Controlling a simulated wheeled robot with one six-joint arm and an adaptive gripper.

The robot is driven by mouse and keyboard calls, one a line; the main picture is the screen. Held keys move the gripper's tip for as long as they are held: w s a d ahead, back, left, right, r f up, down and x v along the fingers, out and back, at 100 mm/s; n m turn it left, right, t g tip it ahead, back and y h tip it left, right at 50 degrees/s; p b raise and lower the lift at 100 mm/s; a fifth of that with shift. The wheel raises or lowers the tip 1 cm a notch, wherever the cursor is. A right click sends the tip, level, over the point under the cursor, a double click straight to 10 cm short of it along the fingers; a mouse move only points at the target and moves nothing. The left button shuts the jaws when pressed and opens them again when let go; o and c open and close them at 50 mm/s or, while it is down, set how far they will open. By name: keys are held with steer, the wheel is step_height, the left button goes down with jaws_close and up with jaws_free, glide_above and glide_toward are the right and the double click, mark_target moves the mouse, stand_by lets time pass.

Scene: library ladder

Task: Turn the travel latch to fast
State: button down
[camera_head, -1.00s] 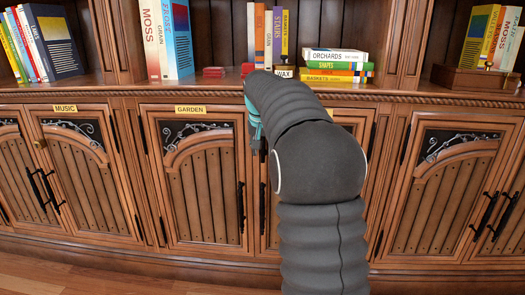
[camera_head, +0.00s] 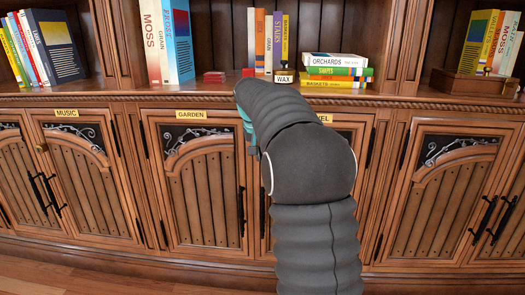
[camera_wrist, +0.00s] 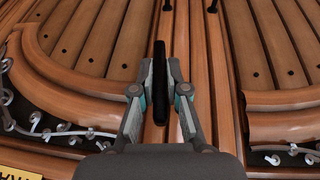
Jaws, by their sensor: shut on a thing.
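In the wrist view the bar stands upright in the picture, between the two fingers, in front of the strip between two cabinet doors. How it joins the wood is hidden by the fingers. In the head view my arm hides the latch, and only a teal part of the gripper (camera_head: 246,125) shows at the arm's left edge. The travel label (camera_head: 324,118) is mostly covered by my arm. No latch marking is readable.
The garden door (camera_head: 205,190) is left of my arm and looks shut. Black door handles (camera_head: 242,210) stand out nearby. Above, the ledge holds a wax tin (camera_head: 284,77), a red box (camera_head: 214,77) and stacked books (camera_head: 335,72).

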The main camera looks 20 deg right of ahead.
mark_target(254, 161)
steer(key=n+g+h+p, duration=0.1)
steer(key=h, duration=0.3)
steer(key=w+a+f+n+g+h+p, duration=0.1)
steer(key=g+h+p, duration=0.1)
steer(key=h, duration=0.2)
steer(key=a+f+n+g+h+p, duration=0.1)
steer(key=g+h, duration=0.1)
steer(key=h, duration=0.2)
steer(key=shift+w+a+f+p, duration=0.1)
steer(key=shift+w+f+p, duration=0.1)
steer(key=shift+p, duration=0.1)
steer(key=shift+f+n+g+h, duration=0.25)
steer(key=shift+n+h, duration=0.35)
steer(key=shift+h, duration=0.6)
steer(key=c, duration=1.2)
jaws_free()
